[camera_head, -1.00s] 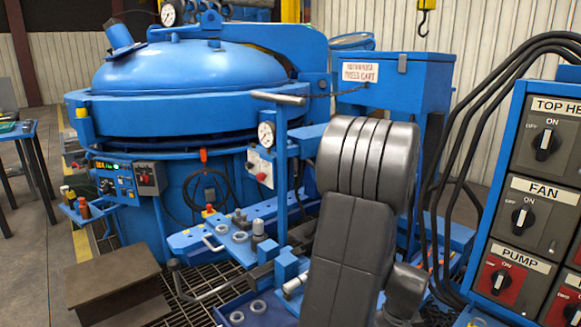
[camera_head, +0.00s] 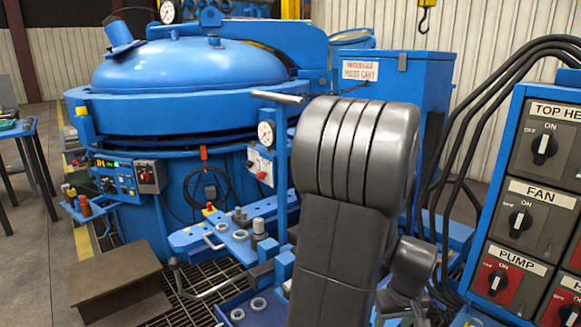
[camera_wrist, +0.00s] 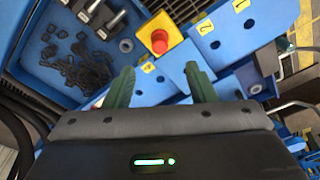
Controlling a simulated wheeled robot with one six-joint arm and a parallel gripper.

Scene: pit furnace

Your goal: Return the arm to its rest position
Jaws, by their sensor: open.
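My gripper (camera_wrist: 160,88) shows in the wrist view with its two green fingers apart and nothing between them. Beyond the fingertips are a blue surface and a yellow box with a red push button (camera_wrist: 159,41). I cannot tell how far they are from the fingers. In the head view my grey arm rises in front of the blue cart (camera_head: 395,90) and hides part of it. The gripper's fingers cannot be made out in the head view.
A large blue pit furnace (camera_head: 190,75) stands at the left. A switch panel (camera_head: 535,190) stands close at the right, with black cables beside it. A blue tray (camera_wrist: 75,55) holds dark small parts. A brown step (camera_head: 115,270) is on the floor at the lower left.

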